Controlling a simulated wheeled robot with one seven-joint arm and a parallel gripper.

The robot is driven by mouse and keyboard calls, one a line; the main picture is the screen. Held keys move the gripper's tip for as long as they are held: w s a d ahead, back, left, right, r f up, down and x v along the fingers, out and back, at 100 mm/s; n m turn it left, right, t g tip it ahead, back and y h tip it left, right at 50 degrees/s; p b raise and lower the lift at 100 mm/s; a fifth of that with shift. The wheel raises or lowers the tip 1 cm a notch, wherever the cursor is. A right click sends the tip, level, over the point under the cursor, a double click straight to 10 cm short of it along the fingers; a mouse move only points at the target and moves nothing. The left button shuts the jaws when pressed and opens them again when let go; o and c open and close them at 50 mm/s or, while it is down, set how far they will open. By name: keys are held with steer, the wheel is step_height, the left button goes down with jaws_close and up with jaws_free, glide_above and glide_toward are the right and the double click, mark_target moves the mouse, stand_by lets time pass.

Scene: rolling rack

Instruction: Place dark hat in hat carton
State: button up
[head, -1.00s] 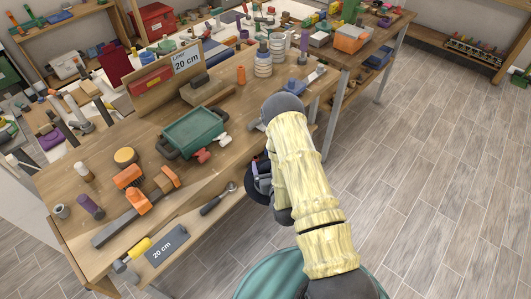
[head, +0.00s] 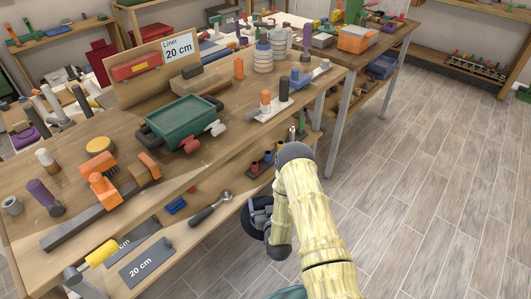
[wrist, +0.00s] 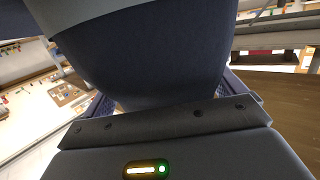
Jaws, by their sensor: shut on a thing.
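In the wrist view a dark navy, rounded thing with a lighter grey band (wrist: 150,55) fills the space in front of my gripper; it looks like the dark hat. In the head view its dark edge (head: 252,224) shows beside my gripper (head: 263,211), low in front of the bench and mostly hidden by my arm. My gripper is shut on it, clear of the bench top. I cannot pick out the hat carton for sure. A brown board-like holder (head: 124,92) with a "Liner 20 cm" label stands at the back of the bench.
The wooden bench (head: 225,140) carries a green tray (head: 180,122), an orange clamp (head: 104,190), a yellow-handled tool (head: 100,254) and several pegs. Its lower shelf holds a wrench (head: 210,208) and a grey "20 cm" plate (head: 147,262). The floor (head: 430,180) at the right is clear.

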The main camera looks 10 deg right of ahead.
steer(key=w+f+b, duration=0.2)
steer(key=f+b, duration=1)
steer(key=f, duration=0.3)
steer(key=w+f+m+h+b, duration=0.1)
steer(key=w+f+b, duration=0.1)
steer(key=f+b, duration=1.1)
steer(key=w+d+f+h+b, duration=0.1)
steer(key=w+f+b, duration=0.1)
steer(key=f+b, duration=1)
step_height(320, 180, down, 7)
steer(key=shift+w+r+b, duration=0.2)
steer(key=shift+w+b, duration=0.15)
steer(key=shift+w, duration=0.05)
steer(key=shift+d, duration=0.1)
step_height(320, 180, down, 6)
steer(key=b, duration=0.4)
steer(key=shift+f, duration=0.15)
step_height(320, 180, down, 4)
steer(key=b, duration=0.3)
steer(key=o, duration=0.9)
